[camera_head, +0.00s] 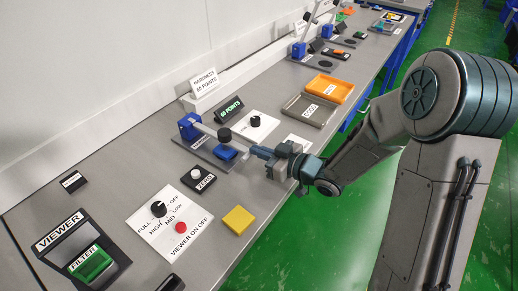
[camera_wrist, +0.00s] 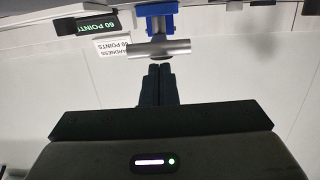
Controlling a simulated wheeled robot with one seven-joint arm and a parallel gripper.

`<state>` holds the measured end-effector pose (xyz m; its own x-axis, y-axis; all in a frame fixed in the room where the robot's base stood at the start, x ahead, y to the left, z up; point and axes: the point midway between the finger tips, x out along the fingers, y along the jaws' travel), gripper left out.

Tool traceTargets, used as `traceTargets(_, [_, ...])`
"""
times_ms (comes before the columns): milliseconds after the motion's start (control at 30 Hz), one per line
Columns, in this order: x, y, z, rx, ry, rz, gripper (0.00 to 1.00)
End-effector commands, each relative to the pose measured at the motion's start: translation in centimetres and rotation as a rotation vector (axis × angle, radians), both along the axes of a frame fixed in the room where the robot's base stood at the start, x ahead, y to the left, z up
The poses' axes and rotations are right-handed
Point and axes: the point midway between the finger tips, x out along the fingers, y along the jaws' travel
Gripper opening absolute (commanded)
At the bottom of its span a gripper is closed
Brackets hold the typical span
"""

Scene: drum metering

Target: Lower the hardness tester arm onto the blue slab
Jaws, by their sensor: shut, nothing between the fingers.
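The hardness tester has a blue post (camera_head: 188,125) and a grey arm (camera_head: 205,128) with a black knob (camera_head: 224,134) at its end. The arm lies low and close to level. The blue slab (camera_head: 226,153) sits below the knob; I cannot tell whether the arm touches it. My gripper (camera_head: 256,151) is shut and empty, just right of the slab and the arm's end. In the wrist view its closed fingers (camera_wrist: 158,72) point at a silver bar (camera_wrist: 158,48), with the blue post (camera_wrist: 157,18) behind; contact is unclear.
A black points display (camera_head: 229,109) and a white hardness sign (camera_head: 204,83) stand behind the tester. A dial panel (camera_head: 255,125), a grey tray (camera_head: 309,110), an orange tray (camera_head: 331,88), a zero button (camera_head: 197,178) and a yellow block (camera_head: 238,220) are around it.

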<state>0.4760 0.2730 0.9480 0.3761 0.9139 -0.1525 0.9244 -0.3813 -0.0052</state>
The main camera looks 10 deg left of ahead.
Motion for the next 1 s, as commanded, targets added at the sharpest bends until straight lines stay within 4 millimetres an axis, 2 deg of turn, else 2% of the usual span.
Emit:
traceTargets(33, [0.0,-0.1,1.5,0.004,-0.006,0.001,0.00])
traceTargets(167, [-0.1,-0.2,4.1,0.012,-0.016,0.005,0.00])
traceTargets(233, [-0.8,-2.1,3.2,0.010,-0.014,-0.002,0.00])
traceTargets(400, [-2.2,-5.7,3.5,0.012,-0.017,0.000,0.00])
traceTargets(600, [-3.4,-8.4,3.8,0.014,-0.018,0.003,0.00])
traceTargets(733, [-3.8,-9.2,3.9,0.015,-0.019,0.004,0.00])
traceTargets(1000, [-3.8,-9.3,3.9,0.015,-0.018,0.006,0.00])
